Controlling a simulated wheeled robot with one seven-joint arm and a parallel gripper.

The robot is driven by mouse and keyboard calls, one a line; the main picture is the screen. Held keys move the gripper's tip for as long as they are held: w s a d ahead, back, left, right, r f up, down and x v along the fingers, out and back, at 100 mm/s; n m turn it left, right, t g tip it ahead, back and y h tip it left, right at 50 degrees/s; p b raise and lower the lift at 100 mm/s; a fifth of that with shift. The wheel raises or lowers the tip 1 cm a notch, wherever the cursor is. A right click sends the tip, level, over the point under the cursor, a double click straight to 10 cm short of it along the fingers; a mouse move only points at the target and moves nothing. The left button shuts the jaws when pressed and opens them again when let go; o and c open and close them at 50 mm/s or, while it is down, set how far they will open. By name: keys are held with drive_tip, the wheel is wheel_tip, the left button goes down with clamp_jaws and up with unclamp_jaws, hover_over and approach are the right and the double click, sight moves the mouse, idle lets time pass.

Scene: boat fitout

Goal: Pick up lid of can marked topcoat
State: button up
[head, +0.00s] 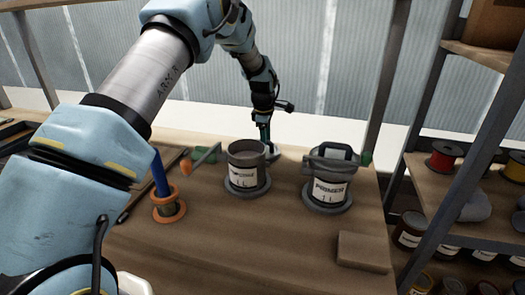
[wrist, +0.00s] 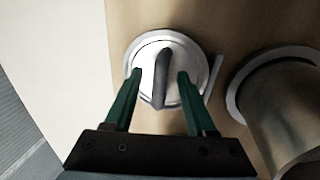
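A round pale lid (wrist: 150,90) with a dark upright bar handle (wrist: 161,72) lies below my gripper in the wrist view. My gripper (wrist: 160,76) is open, its two green fingers on either side of the handle with gaps showing. In the head view my gripper (head: 265,138) points down behind the left can (head: 242,166), which stands without a lid. That can's label is only partly readable. The lid shows in the head view as a pale edge (head: 273,154), mostly hidden behind this can. A can marked primer (head: 326,190), with a handled lid on top, stands to the right.
An open can (wrist: 285,105) stands close to the lid's right in the wrist view. A spool (head: 168,208) with a blue upright and a tool with an orange handle (head: 186,167) are at left. A brown block (head: 363,252) lies front right. The front middle bench is clear.

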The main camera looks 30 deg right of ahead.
clamp_jaws()
idle(1.2)
